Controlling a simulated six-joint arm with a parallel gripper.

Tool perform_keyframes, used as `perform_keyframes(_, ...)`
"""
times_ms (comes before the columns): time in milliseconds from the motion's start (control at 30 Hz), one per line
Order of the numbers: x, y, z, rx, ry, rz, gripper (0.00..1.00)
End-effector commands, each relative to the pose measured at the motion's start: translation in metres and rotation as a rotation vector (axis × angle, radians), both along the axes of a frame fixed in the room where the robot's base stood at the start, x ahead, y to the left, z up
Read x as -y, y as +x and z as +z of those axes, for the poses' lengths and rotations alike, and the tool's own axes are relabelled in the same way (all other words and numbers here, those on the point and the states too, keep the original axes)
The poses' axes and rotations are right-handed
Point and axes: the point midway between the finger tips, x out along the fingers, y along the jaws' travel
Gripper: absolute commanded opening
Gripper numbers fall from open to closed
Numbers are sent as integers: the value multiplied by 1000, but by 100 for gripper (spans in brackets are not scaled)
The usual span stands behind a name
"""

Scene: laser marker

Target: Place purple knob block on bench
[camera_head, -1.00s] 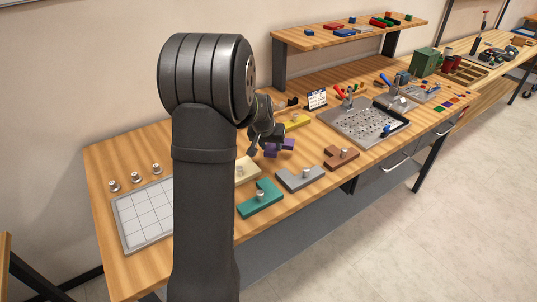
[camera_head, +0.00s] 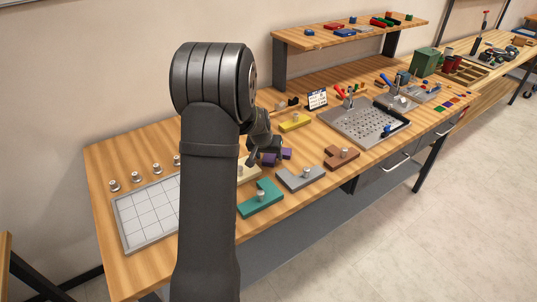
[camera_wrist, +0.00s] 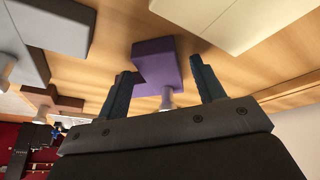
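The purple knob block (camera_wrist: 155,64) is in the middle of the wrist view, with its pale knob (camera_wrist: 167,98) pointing toward the camera. My gripper (camera_wrist: 161,66) is open, with one finger on each side of the knob and a clear gap to it. In the head view the purple block (camera_head: 287,153) shows partly behind my gripper (camera_head: 264,152), among the other knob blocks on the wooden bench (camera_head: 225,270). It seems to lie on the bench. The exact contact under it is hidden.
A yellow block (camera_head: 296,122), a grey block (camera_head: 300,178), a teal block (camera_head: 260,198), a brown block (camera_head: 342,157) and a cream block (camera_head: 250,168) surround it. A gridded plate (camera_head: 145,215) lies at left, partly behind my arm. A perforated tray (camera_head: 362,122) stands to the right.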

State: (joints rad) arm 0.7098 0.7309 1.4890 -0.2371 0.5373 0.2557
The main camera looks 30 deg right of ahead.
Motion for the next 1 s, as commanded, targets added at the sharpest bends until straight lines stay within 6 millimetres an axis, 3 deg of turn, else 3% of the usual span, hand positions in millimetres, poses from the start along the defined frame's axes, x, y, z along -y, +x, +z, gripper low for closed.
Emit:
perform_keyframes(367,-1,-1,8,1,-1,0,62)
perform_keyframes(800,-28,-17,81,3,-2,1,62)
perform_keyframes(1000,-38,-23,105,1,-1,0,62)
